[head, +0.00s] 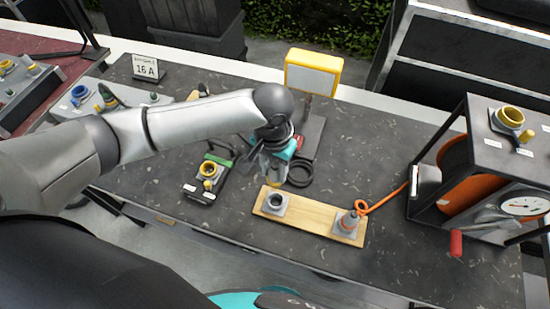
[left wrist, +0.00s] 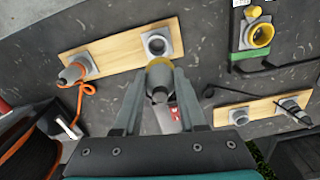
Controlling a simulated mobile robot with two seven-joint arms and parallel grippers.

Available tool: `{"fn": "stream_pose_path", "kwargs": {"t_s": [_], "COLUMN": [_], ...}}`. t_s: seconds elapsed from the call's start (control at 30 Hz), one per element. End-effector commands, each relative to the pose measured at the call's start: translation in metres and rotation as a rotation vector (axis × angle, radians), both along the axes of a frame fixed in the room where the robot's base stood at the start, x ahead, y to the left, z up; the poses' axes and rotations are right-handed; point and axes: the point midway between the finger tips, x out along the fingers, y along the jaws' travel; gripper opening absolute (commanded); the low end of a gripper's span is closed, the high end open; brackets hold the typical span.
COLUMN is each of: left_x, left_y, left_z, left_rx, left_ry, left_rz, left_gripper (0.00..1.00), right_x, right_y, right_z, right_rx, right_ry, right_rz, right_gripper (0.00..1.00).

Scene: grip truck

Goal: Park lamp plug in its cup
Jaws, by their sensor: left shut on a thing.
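My left gripper (head: 272,172) is shut on the lamp plug, a dark grey body with a yellow end. The plug shows between the fingers in the left wrist view (left wrist: 159,76), and its yellow end shows in the head view (head: 272,182). The empty grey cup (head: 277,202) is on the left end of a wooden board (head: 310,217). It shows just past the plug's yellow end in the left wrist view (left wrist: 156,43). The plug appears to be above the cup and apart from it; the exact gap is hard to tell. My right gripper is not in view.
An orange plug (head: 348,220) stands in the board's other cup, its orange cable running right to a reel (head: 460,175). A yellow-ringed socket (head: 208,170) is left of the board. The yellow lamp (head: 313,72) stands behind. A red handle (head: 456,243) sticks out at right.

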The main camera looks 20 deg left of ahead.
Motion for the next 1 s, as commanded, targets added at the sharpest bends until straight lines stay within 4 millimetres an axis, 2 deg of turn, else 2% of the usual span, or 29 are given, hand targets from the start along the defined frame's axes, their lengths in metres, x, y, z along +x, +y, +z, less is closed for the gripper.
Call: {"fn": "stream_pose_path", "kwargs": {"t_s": [0.03, 0.1, 0.37, 0.57, 1.0], "left_x": [-0.004, -0.006, -0.01, -0.01, -0.01], "left_y": [-0.002, -0.004, -0.005, -0.005, -0.005], "left_z": [0.004, 0.002, -0.006, -0.015, -0.048], "left_rx": [0.002, 0.006, 0.012, 0.012, 0.012], "left_ry": [0.005, 0.003, 0.0, -0.001, -0.001], "left_rz": [-0.01, -0.023, -0.042, -0.042, -0.041], "left_gripper": [0.0, 0.0, 0.0, 0.0, 0.0], "right_x": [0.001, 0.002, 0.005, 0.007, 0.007], "right_y": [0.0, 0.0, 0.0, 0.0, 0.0], "right_z": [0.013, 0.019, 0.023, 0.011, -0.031], "right_rx": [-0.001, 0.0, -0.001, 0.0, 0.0], "right_ry": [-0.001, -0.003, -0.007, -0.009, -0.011], "right_rz": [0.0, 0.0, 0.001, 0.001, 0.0], "right_gripper": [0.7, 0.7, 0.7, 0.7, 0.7]}}
